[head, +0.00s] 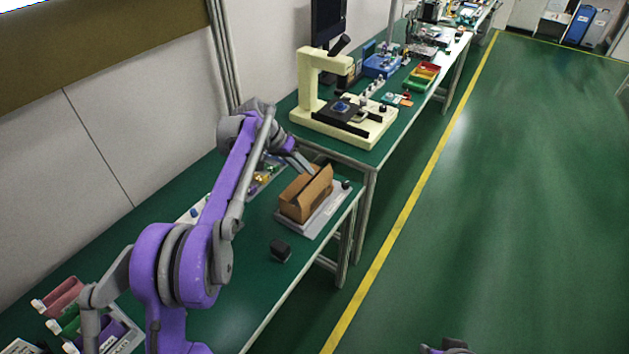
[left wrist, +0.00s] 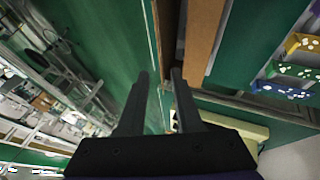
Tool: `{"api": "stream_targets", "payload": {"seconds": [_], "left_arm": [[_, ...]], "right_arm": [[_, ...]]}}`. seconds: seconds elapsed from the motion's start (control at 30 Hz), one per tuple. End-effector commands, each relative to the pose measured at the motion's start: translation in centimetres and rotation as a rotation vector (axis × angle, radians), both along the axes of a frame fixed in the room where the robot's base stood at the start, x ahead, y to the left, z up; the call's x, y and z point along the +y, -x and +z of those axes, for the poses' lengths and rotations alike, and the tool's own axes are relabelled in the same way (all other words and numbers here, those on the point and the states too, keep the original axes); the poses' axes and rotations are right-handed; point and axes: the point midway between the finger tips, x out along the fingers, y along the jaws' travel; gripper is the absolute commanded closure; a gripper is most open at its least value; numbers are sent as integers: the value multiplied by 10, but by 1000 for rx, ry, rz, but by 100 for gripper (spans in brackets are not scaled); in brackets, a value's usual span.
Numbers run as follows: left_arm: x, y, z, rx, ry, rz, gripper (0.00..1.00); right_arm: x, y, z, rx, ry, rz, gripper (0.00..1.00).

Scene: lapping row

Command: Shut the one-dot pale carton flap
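An open brown carton (head: 296,205) sits on a pale grey board (head: 325,220) on the green bench. A lighter flap (head: 318,188) stands raised along its right side; no dot mark can be made out. My left gripper (head: 307,168) is at the carton's far end, near the top of the flap; contact cannot be told. In the left wrist view its two dark fingers (left wrist: 160,75) are apart with nothing held between them. Brown carton panels (left wrist: 204,40) show just beyond the fingertips.
A black block (head: 280,250) lies on the bench in front of the carton. A cream microscope stand (head: 307,85) stands on the bench behind. Coloured bins (head: 65,298) are at lower left. The aisle floor is clear.

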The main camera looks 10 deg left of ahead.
Motion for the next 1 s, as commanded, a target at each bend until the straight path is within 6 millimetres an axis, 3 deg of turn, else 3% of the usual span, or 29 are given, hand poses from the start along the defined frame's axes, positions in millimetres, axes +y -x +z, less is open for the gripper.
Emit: {"api": "stream_targets", "payload": {"seconds": [0.3, 0.77, 0.93, 1.0], "left_arm": [[-26, -13, -47, 0, -1, -1, 66], [-32, -16, -58, 0, -1, 0, 66], [-32, -16, -58, 0, -1, 0, 97], [-32, -16, -57, 1, -1, 0, 100]], "right_arm": [[0, 0, -2, 1, 0, 0, 66], [0, 0, -2, 1, 0, 0, 66], [0, 0, -2, 1, 0, 0, 66], [0, 0, -2, 1, 0, 0, 66]]}}
